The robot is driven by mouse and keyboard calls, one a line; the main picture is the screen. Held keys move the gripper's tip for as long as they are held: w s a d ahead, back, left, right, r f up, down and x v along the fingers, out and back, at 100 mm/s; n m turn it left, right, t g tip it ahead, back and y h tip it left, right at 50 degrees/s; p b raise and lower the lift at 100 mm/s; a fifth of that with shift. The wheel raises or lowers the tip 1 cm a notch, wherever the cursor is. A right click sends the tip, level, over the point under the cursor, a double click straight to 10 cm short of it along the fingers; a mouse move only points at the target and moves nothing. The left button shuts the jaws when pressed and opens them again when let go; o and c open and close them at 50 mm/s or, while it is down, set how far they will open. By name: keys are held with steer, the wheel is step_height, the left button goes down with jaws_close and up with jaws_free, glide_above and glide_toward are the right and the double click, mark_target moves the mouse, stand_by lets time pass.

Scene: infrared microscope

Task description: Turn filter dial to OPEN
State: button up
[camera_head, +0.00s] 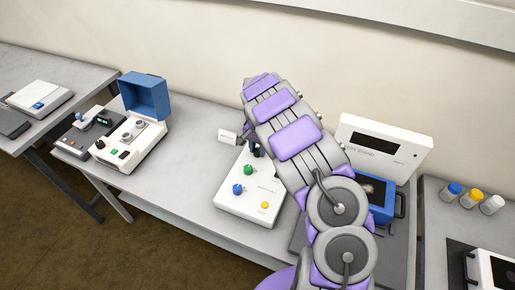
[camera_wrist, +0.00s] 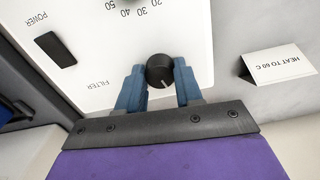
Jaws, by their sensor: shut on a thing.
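In the wrist view my gripper (camera_wrist: 160,76) has its two blue fingers on either side of a round black dial (camera_wrist: 160,70), shut on it. A white line on the dial points toward the gripper's base. The dial sits on a white panel (camera_wrist: 190,25) with upside-down numbers 20 to 50 beside it. The printed word FILTER (camera_wrist: 97,84) is to the left of the dial, and POWER is further up left. No OPEN mark is legible. In the head view my arm hides most of the gripper and the dial at the back of the white control box (camera_head: 225,205).
The box also carries a green knob (camera_head: 248,169), a blue knob (camera_head: 238,189) and a yellow button (camera_head: 265,205). A card reading HEAT TO 60 C (camera_wrist: 281,66) stands beside it. A white instrument with a blue lid (camera_head: 145,95) is left; a display unit (camera_head: 395,145) is right.

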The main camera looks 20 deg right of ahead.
steer(key=n+p, duration=0.4)
steer(key=shift+r+p, duration=0.15)
steer(key=shift+p, duration=0.15)
steer(key=shift+n+p, duration=1.6)
steer(key=shift+n, duration=0.8)
steer(key=o, duration=1)
steer(key=shift+o, duration=0.2)
